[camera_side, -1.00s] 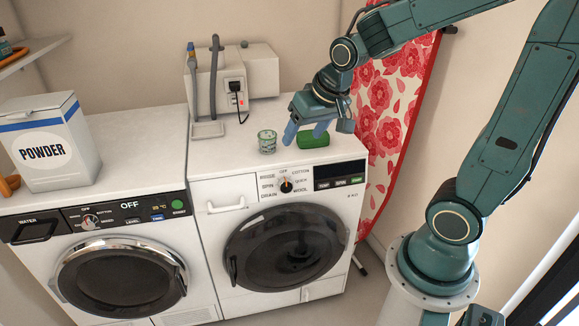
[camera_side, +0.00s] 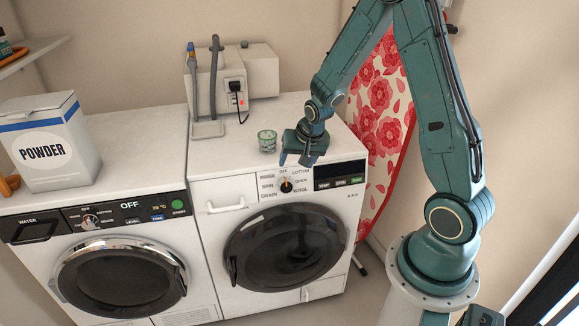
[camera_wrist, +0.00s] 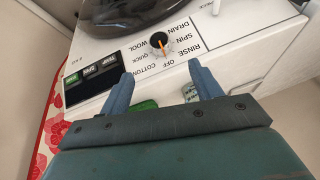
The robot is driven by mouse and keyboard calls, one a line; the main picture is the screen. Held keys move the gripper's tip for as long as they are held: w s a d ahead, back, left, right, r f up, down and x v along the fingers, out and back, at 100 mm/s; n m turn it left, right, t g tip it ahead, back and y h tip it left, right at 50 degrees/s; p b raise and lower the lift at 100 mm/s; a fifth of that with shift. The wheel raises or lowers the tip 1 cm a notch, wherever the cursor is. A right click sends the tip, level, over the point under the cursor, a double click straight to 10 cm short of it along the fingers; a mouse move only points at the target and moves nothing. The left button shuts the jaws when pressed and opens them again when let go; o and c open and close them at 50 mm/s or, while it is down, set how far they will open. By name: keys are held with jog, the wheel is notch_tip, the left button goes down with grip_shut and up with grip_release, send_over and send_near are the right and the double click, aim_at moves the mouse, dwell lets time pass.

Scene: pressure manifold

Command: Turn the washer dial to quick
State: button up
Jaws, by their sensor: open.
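The washer dial (camera_side: 286,187) is a black knob with an orange pointer on the front panel of the right-hand machine. It also shows in the wrist view (camera_wrist: 159,40), where its pointer is toward OFF. The QUICK label (camera_side: 301,181) is to the right of the dial in the side view. My gripper (camera_side: 296,160) is above the machine's front top edge, a little behind and above the dial. Its two blue fingers (camera_wrist: 161,72) are apart and empty, not touching the dial.
A second machine with its own dial (camera_side: 90,221) and a POWDER box (camera_side: 45,146) stand at left. A glass (camera_side: 267,141) stands on the washer, left of my gripper. A green item (camera_wrist: 143,106) lies behind the fingers. A dark display (camera_side: 340,174) is right of the dial.

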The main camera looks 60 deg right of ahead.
aim_at(287, 185)
jog(key=shift+f, duration=0.2)
jog(key=shift+x, duration=6.75)
jog(key=c, duration=1)
